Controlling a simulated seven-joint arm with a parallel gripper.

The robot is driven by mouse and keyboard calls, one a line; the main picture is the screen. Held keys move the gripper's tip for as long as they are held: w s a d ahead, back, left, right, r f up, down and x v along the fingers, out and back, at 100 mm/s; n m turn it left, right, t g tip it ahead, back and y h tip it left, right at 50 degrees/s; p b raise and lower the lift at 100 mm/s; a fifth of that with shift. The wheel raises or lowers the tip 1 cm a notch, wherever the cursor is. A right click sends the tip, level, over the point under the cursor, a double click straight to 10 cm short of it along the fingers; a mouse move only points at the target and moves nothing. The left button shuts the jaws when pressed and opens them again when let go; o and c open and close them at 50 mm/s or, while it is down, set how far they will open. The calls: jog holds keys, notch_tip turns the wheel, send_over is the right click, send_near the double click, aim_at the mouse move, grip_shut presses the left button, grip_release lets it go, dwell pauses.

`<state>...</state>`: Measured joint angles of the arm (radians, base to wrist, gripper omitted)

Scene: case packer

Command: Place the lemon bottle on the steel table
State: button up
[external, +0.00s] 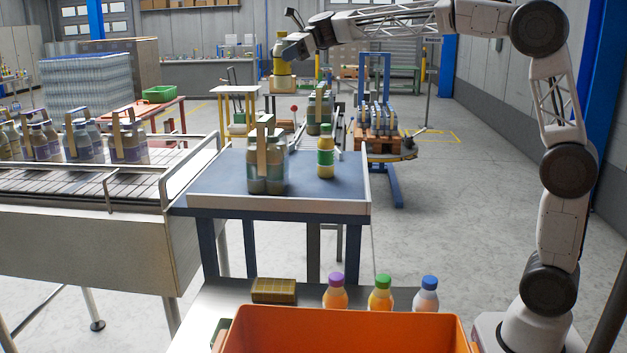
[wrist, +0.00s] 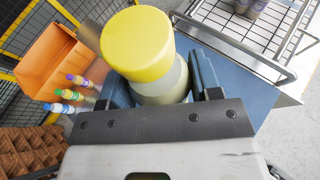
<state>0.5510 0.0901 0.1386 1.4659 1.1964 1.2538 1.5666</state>
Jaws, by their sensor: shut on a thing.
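A bottle with a yellow cap (wrist: 137,44), which I take for the lemon bottle, is between the fingers of my gripper (wrist: 162,84). My gripper is shut on it. In the external view my gripper (external: 281,50) holds the yellow-topped bottle (external: 281,69) high up, beyond the blue-topped table, clear of any surface near the camera. The grey table (external: 236,298), which looks like the steel one, is at the front. The bottle's lower part is hidden in the wrist view.
On the grey table stand purple-capped (external: 335,291), green-capped (external: 380,293) and blue-capped (external: 426,294) bottles, an orange crate (external: 345,325) and a brown block (external: 274,291). The blue-topped table (external: 222,178) carries a bottle pack (external: 266,165) and a green-capped bottle (external: 325,158). A railed conveyor (external: 85,183) is left.

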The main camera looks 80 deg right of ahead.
jog(key=s+a+n+g+y, duration=0.2)
jog(key=s+a+n+g, duration=0.1)
jog(key=a, duration=1.5)
jog(key=s+a+n+g+y, duration=0.1)
jog(key=s+a+n+g, duration=0.2)
jog(key=a, duration=1.5)
jog(key=s+a+n+g+y, duration=0.2)
jog(key=s+a+g, duration=0.1)
jog(key=a, duration=1.4)
notch_tip(320, 180, down, 35)
jog(key=shift+f, duration=0.2)
jog(key=shift+s, duration=0.1)
notch_tip(320, 180, down, 6)
jog(key=shift+f, duration=0.1)
jog(key=shift+f, duration=1.85)
